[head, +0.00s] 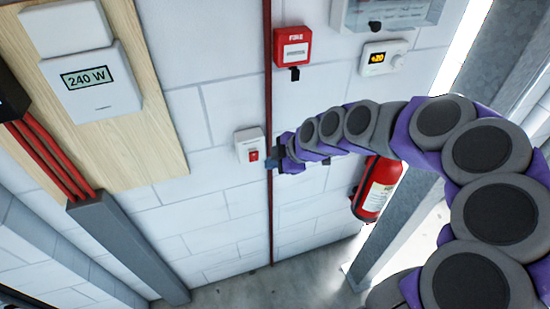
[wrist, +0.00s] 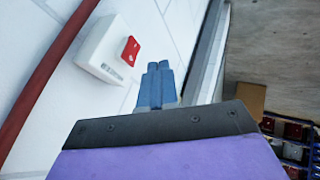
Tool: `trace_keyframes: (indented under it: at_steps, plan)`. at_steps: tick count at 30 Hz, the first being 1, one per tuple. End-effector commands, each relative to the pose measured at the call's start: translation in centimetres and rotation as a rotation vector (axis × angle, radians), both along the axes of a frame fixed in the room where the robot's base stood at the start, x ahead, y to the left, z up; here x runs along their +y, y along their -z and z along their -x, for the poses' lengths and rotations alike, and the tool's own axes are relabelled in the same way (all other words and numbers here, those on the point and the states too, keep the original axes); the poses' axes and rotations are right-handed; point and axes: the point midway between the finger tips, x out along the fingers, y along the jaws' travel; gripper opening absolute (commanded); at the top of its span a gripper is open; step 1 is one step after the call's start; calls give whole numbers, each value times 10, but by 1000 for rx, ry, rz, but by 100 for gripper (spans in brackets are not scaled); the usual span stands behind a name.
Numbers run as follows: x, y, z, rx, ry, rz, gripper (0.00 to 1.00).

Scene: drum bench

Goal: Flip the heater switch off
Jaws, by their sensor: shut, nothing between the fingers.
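The switch is a white wall box (head: 248,145) with a red rocker (head: 253,155), left of the dark red pipe in the head view. In the wrist view the box (wrist: 100,50) is at upper left, with its red rocker (wrist: 130,50) on the side toward my fingers. My gripper (head: 271,153) is just right of the box in the head view. In the wrist view its blue fingers (wrist: 158,67) are together and empty, pointing up past the rocker's right side. I see a gap in that picture but cannot tell the depth between them. The rocker's position is not readable.
The dark red pipe (head: 268,90) runs down the wall. A red fire call point (head: 292,47) and a thermostat (head: 383,57) are above. A fire extinguisher (head: 377,188) hangs beneath my arm. A meter (head: 92,80) reading 240 W is on the wooden board at left.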

Motion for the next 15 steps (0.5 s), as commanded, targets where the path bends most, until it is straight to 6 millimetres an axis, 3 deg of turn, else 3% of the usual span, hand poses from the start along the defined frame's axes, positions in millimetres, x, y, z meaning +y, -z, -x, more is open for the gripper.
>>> trace_keyframes:
  at_steps: [7,15]
  plan:
    - [29,39,-16,2,-2,5,0]
    - [36,32,-45,-3,0,5,0]
